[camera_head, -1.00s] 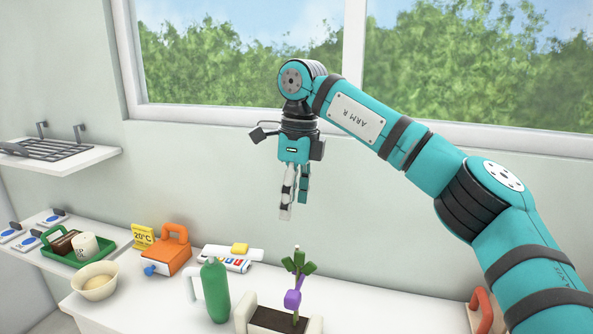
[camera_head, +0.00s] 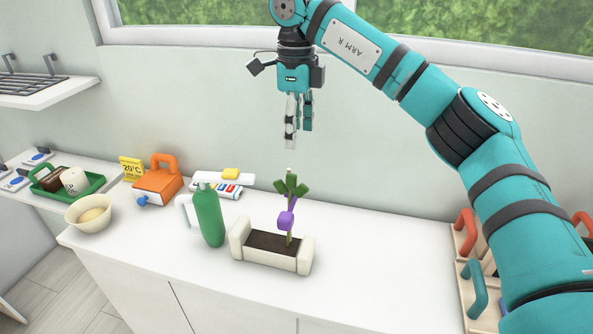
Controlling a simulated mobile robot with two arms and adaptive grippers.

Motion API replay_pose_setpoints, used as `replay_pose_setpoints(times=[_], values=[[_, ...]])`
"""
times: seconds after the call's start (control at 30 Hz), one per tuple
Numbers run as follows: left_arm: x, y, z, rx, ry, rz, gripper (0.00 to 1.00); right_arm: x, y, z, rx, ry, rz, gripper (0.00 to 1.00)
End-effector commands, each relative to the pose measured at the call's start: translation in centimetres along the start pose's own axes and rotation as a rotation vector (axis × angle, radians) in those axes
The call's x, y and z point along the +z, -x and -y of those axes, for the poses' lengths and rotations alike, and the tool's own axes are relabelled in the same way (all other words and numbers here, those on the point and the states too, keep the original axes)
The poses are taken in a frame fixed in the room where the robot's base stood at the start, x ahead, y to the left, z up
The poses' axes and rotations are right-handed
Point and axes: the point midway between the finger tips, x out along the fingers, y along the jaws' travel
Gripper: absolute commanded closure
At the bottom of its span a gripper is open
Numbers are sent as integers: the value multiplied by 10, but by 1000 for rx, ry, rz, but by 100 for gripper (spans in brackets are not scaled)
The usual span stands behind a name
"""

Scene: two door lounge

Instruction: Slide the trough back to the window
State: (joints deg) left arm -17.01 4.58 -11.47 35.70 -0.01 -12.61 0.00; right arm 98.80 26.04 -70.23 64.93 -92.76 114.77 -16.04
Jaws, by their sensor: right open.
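The trough (camera_head: 267,257) is a cream planter with dark soil. It stands on the white counter, near its front edge, with bare counter between it and the wall. A green plant with a purple part (camera_head: 287,218) stands upright in it. My right gripper (camera_head: 298,138) hangs fingers-down, open and empty, above and behind the trough, clear of the plant. The window (camera_head: 180,10) is at the top, above the wall behind the counter. My left gripper is out of view.
A green bottle (camera_head: 209,216) stands just left of the trough. Further left are an orange box with a handle (camera_head: 158,186), a cream bowl (camera_head: 90,214) and a green tray (camera_head: 94,185). A rack with coloured handles (camera_head: 465,235) is at the right. The counter (camera_head: 380,260) right of the trough is clear.

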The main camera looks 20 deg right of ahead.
Motion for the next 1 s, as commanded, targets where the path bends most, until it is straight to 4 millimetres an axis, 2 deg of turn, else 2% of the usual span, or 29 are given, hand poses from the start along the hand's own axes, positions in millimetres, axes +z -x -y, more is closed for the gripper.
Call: replay_pose_setpoints(times=[0.03,0.3,0.5,0.7,1.0], values=[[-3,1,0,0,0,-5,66,-1,-11,0,2,0,-2,39],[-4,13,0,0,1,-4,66,-1,-64,0,2,0,-2,39],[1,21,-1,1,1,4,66,-1,-97,0,1,-1,-2,39],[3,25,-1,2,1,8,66,0,-116,0,0,0,0,39],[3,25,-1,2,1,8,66,0,-120,0,-1,0,1,39]])
